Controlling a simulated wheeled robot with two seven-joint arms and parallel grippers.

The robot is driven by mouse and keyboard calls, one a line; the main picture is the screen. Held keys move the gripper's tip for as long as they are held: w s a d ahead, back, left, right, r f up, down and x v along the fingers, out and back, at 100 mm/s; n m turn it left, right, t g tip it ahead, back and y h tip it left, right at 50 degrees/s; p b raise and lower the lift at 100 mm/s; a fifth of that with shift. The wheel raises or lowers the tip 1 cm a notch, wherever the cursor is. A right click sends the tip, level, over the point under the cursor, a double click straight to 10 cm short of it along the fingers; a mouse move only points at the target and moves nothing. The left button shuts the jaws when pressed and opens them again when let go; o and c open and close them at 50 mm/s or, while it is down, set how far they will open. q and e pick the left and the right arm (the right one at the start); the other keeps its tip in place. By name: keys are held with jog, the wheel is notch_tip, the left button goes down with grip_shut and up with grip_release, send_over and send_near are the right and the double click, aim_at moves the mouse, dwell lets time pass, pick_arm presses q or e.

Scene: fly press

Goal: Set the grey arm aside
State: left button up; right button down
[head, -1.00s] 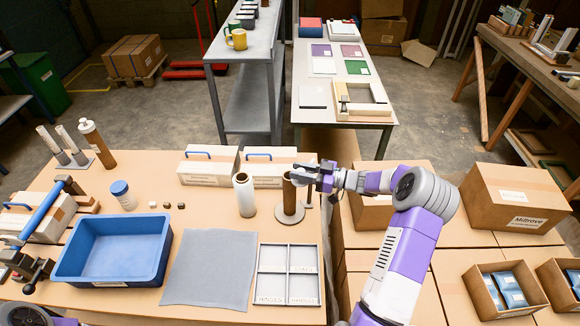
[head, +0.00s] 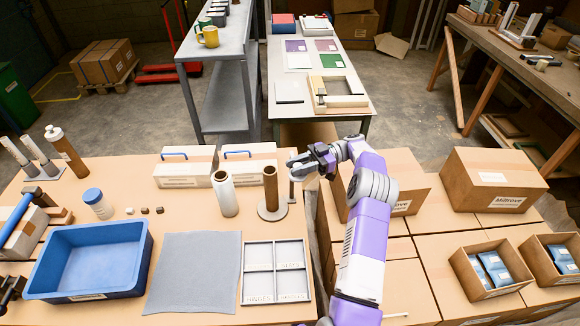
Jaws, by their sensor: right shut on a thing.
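My right gripper (head: 306,163) is over the right edge of the near table, just right of a brown tube on a round base. It is shut on a small grey piece (head: 291,188), which looks like the grey arm. That piece hangs down close beside the tube; whether it touches the tube or table I cannot tell. The fingers hide part of it. The press with its blue lever (head: 17,218) is partly cut off at the left edge.
The near table holds a blue bin (head: 140,262), a grey mat (head: 193,270), a divided tray (head: 246,292), a white roll (head: 224,194) and the brown tube (head: 270,186). Cardboard boxes (head: 493,180) crowd the right. The mat is bare.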

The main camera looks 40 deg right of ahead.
jog(key=shift+r, duration=0.45)
jog(key=c, duration=1.2)
grip_release()
jog(key=shift+d, duration=0.1)
jog(key=shift+o, duration=1.4)
jog(key=shift+f, duration=0.1)
notch_tip(320, 180, up, 10)
jog(key=shift+p, duration=0.4)
jog(key=shift+c, duration=0.4)
